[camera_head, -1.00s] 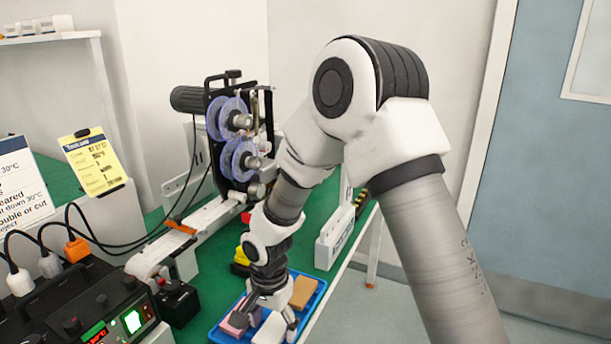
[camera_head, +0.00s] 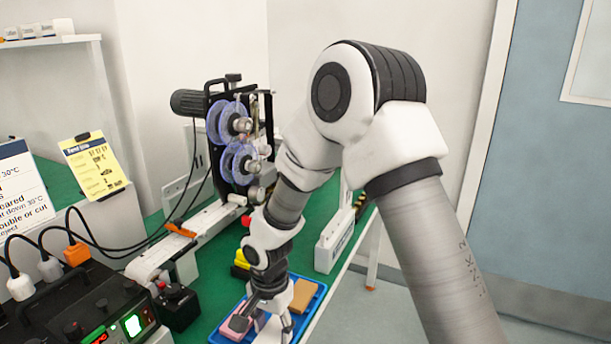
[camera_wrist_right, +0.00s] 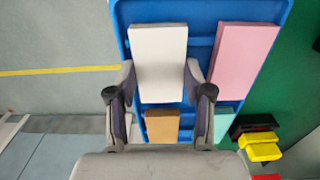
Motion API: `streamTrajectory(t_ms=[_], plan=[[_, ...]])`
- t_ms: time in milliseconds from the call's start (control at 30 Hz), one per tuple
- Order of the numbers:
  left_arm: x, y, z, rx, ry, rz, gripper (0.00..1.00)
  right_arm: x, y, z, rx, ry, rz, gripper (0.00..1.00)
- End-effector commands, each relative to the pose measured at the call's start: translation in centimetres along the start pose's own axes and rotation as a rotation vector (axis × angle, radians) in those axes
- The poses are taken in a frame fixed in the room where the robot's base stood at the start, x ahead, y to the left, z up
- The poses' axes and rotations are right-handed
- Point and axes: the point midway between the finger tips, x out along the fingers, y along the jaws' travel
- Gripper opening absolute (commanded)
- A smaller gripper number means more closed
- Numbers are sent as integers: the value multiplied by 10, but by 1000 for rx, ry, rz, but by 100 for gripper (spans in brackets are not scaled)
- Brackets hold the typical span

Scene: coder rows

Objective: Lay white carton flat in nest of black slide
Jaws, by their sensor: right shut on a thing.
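The white carton (camera_wrist_right: 158,62) is a flat pale block in the blue tray area, seen in the right wrist view. My right gripper (camera_wrist_right: 159,78) is shut on it, one finger along each long side. In the head view my right gripper (camera_head: 268,308) is low over the tray and mostly hides the carton. I cannot tell whether the carton still touches the tray. A small black unit (camera_head: 177,306) stands at the near end of the white rail; I cannot make out the black slide's nest for certain. My left gripper is not in view.
The blue tray (camera_head: 315,308) also holds pink (camera_wrist_right: 245,60), tan (camera_wrist_right: 161,127) and teal (camera_wrist_right: 222,123) blocks. A reel machine (camera_head: 235,135) stands behind on the green bench. A control box with cables (camera_head: 110,315) is at left. Green surface lies between rail and tray.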

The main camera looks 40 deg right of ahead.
Motion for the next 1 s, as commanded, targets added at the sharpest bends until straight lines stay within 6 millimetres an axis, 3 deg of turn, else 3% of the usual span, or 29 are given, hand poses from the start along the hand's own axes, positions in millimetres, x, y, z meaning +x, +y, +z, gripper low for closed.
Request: streamTrajectory(t_ms=[633, 1000], plan=[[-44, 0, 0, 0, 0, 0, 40, -48, 0, 0, 0, 0, 0, 34], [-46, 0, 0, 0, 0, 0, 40, -50, 0, 0, -4, 0, 0, 34]])
